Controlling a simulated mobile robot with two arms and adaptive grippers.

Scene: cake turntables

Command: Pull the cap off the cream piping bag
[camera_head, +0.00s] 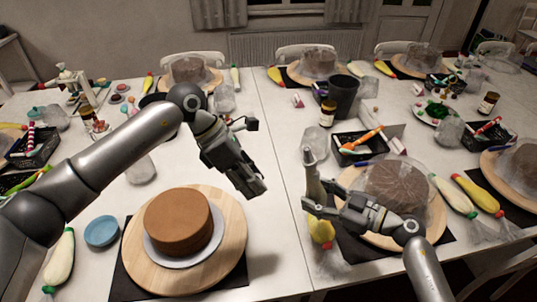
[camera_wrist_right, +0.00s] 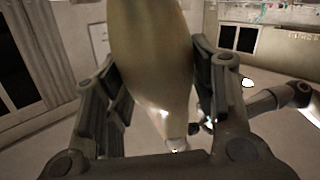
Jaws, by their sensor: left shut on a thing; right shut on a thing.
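The cream piping bag (camera_wrist_right: 152,60) fills the middle of the right wrist view between the fingers of my right gripper (camera_wrist_right: 160,95). Its narrow, pale tip (camera_wrist_right: 174,143) points toward the bottom of that view; I cannot tell whether a cap is on it. In the head view my right gripper (camera_head: 314,190) is shut above the table, left of the wrapped cake. My left gripper (camera_head: 256,186) is shut to its left, apart from it, above and right of the brown cake. What the left gripper holds is hidden.
A brown cake (camera_head: 178,222) stands on a round wooden board (camera_head: 232,225) at the front, beside a blue dish (camera_head: 101,231). A plastic-wrapped cake (camera_head: 397,182) lies behind my right arm. A yellow bag (camera_head: 321,231) lies below my right gripper. A black tray (camera_head: 350,155) stands behind.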

